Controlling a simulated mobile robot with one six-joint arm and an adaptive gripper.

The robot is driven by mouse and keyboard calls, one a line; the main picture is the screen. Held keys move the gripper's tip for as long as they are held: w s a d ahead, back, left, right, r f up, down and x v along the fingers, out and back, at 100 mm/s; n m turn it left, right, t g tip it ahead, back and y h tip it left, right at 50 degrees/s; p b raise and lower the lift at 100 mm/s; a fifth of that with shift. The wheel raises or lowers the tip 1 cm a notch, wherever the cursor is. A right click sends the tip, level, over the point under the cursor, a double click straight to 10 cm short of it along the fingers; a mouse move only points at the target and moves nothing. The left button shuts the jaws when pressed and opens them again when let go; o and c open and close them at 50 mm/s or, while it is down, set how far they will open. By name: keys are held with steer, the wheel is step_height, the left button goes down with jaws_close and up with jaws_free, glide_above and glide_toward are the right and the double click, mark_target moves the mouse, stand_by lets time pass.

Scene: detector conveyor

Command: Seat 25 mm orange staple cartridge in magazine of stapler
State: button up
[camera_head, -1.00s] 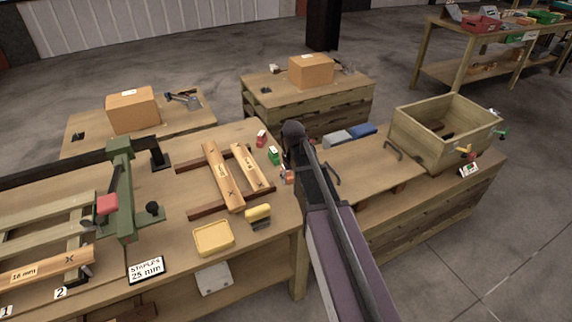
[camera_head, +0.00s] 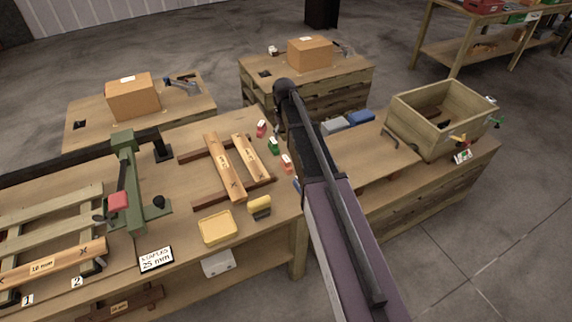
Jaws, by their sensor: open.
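Small cartridge-like blocks lie on the right part of the workbench: a red one (camera_head: 261,128), a green one (camera_head: 273,146), an orange-red one (camera_head: 287,163) and a blue one (camera_head: 297,186), partly hidden by my arm. The orange-red one lies just left of my arm, apart from it. A sign reading "STAPLES 25 mm" (camera_head: 155,258) stands at the bench's front. A tool on the back left table (camera_head: 182,86) looks stapler-like, but I cannot tell whether it is the stapler; no magazine can be made out. My arm reaches up the middle; my gripper's fingers do not show.
A yellow tray (camera_head: 216,228) and a yellow-black block (camera_head: 259,207) lie near the front edge. Wooden boards (camera_head: 224,166) rest on rails. A green frame (camera_head: 127,185) with a red part (camera_head: 118,201) stands left. A wooden crate (camera_head: 440,130) stands right. Cardboard boxes sit behind.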

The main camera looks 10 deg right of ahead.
mark_target(286, 158)
steer(key=shift+f, duration=0.1)
step_height(286, 158, down, 8)
steer(key=b, duration=0.8)
steer(key=shift+f, duration=0.15)
steer(key=shift+b, duration=0.3)
steer(key=shift+f, duration=0.1)
steer(key=f+b, duration=0.3)
steer(key=shift+d+f, duration=0.15)
steer(key=shift+d, duration=0.15)
steer(key=shift+f+b, duration=0.9)
steer(key=shift+b, duration=0.2)
steer(key=shift+c, duration=0.2)
jaws_close()
